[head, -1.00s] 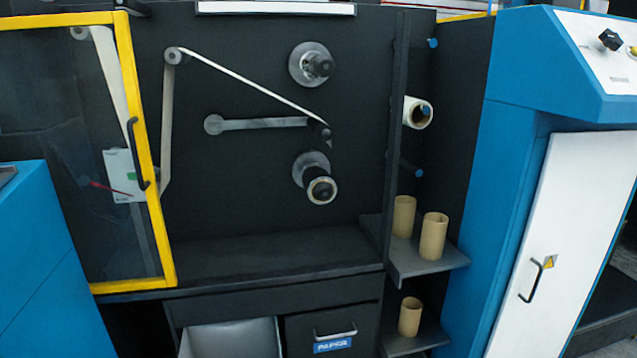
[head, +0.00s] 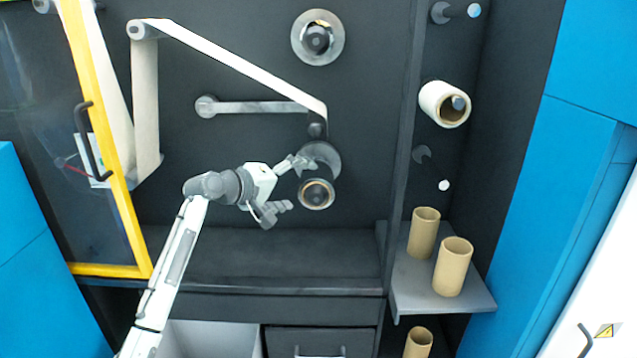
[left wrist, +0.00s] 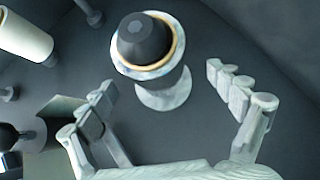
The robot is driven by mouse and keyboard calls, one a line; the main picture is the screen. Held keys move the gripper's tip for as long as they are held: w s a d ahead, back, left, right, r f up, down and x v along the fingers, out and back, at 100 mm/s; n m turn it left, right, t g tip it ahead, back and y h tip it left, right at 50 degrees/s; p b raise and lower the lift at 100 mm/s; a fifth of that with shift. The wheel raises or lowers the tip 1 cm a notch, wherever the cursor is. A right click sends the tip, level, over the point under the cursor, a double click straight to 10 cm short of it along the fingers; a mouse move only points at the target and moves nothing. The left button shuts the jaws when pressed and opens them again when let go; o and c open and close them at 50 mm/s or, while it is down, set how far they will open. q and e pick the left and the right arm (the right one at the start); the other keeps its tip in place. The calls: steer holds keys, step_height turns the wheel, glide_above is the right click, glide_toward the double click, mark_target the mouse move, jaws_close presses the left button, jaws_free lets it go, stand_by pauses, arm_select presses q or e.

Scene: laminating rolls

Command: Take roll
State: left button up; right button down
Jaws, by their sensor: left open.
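A narrow roll (head: 316,200) with a tan core ring sits on the lower spindle of the dark machine panel. In the left wrist view the roll (left wrist: 147,70) surrounds a dark spindle end, ahead of the jaws. My left gripper (head: 296,184) is open and empty, just left of this roll, with its fingers spread towards it. In the left wrist view the gripper (left wrist: 165,86) has a finger on either side of the picture, apart from the roll. A thicker white roll (head: 436,104) hangs on a rack peg at the right. My right gripper is not in view.
An upper spindle (head: 316,38) is bare. A white web (head: 235,62) runs down to a guide roller above the roll. Tan empty cores (head: 453,268) stand on a side shelf (head: 440,303). A yellow-framed door (head: 108,150) is at the left. The ledge (head: 260,262) below is clear.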

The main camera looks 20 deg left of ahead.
arm_select(q)
steer(key=x, duration=0.4)
steer(key=shift+d+r, duration=0.2)
steer(key=shift+r, duration=0.15)
steer(key=shift+w+d+f, duration=0.2)
steer(key=shift+w+f, duration=0.1)
steer(key=shift+w, duration=0.15)
steer(key=c, duration=0.4)
steer(key=shift+r, duration=0.1)
steer(key=c, duration=1.1)
steer(key=shift+c, duration=0.2)
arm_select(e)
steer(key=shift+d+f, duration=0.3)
